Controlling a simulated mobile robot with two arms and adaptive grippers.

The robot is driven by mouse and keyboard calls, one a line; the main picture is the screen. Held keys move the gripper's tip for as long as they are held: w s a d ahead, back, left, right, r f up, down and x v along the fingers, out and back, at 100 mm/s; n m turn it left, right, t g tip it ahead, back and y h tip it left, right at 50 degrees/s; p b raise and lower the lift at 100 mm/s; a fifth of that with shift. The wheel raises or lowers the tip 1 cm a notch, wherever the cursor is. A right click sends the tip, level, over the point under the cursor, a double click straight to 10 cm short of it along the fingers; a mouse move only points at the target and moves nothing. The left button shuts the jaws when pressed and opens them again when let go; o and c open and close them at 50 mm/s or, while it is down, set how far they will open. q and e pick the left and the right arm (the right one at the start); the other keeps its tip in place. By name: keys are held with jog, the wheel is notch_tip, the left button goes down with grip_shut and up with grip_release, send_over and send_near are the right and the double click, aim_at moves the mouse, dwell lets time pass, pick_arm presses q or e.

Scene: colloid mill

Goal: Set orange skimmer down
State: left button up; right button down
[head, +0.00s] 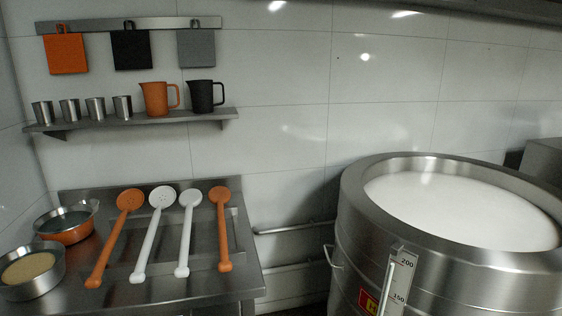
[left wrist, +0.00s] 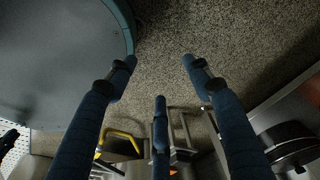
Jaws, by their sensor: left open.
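Two orange long-handled utensils lie on the steel counter in the head view, a left one (head: 112,240) and a right one (head: 223,230). The left one's round head seems perforated; the right one's holes are too small to tell. Both rest with heads toward the wall and handles toward the front. Two white ones lie between them, a perforated white skimmer (head: 152,232) and another white utensil (head: 186,232). My left gripper (left wrist: 160,75) shows only in the left wrist view, with fingers spread and nothing between them, above speckled floor. My right gripper is not in view.
The steel counter (head: 205,297) also holds an orange pan (head: 67,237) and a steel bowl (head: 40,284) at left. A large steel vat (head: 352,240) of white liquid stands right. A wall shelf (head: 180,118) carries cups and jugs. A yellow bent bar (left wrist: 118,135) shows below the wrist.

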pick_arm(q)
jog(key=s+a+f, duration=0.2)
jog(key=s+f, duration=0.5)
jog(key=s, duration=0.4)
jog(key=shift+s+f+g, duration=0.35)
jog(key=shift+f+g, duration=0.05)
jog(key=shift+a, duration=0.1)
